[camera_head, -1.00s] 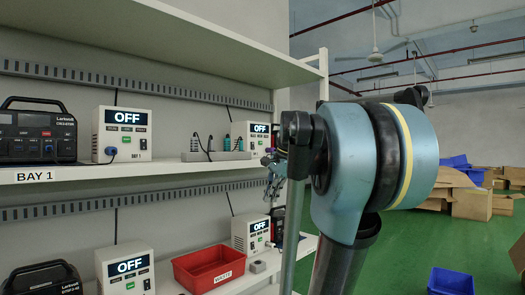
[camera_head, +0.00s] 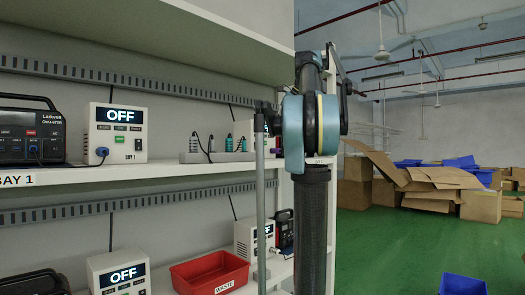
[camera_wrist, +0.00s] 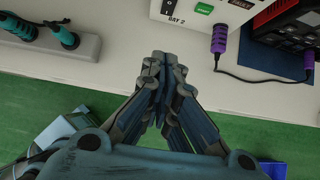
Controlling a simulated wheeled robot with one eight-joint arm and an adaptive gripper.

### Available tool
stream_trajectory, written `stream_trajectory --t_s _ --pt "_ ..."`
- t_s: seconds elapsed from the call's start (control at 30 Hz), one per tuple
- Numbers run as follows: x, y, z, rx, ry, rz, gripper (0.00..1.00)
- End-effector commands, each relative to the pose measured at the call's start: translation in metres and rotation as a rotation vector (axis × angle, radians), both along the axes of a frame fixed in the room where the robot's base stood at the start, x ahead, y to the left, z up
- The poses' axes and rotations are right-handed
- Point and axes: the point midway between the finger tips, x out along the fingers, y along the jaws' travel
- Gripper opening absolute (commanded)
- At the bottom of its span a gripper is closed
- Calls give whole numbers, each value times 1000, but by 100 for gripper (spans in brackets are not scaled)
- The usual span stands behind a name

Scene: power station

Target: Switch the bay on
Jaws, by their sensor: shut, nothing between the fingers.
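My gripper (camera_wrist: 155,65) is shut and empty in the wrist view, its fingertips just below a white control box (camera_wrist: 182,22) labelled BAY 2. That box carries a black rocker switch (camera_wrist: 143,8) and a green button (camera_wrist: 203,8); its display is out of view. A purple plug (camera_wrist: 218,38) with a cable sits in it. I cannot tell whether the fingertips touch the box. In the head view, the BAY 1 box (camera_head: 131,145) reads OFF on the upper shelf. My arm hides my gripper and most of the box behind it there.
A power strip (camera_wrist: 85,48) with teal plugs lies left of my gripper. A black and red power unit (camera_wrist: 285,20) stands at the right. The lower shelf holds other OFF boxes and a red tray (camera_head: 209,275). Cardboard boxes (camera_head: 440,185) lie on the green floor beyond.

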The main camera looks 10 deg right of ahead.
Motion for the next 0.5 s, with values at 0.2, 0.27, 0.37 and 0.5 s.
stream_trajectory --t_s 0.2,0.27,0.37,0.5 --pt "1 -1 -2 -2 0 -1 0" --pt "3 0 -6 -1 0 -1 0" --pt "8 4 -15 -2 0 1 0" --pt "20 12 -33 -3 -1 0 0"
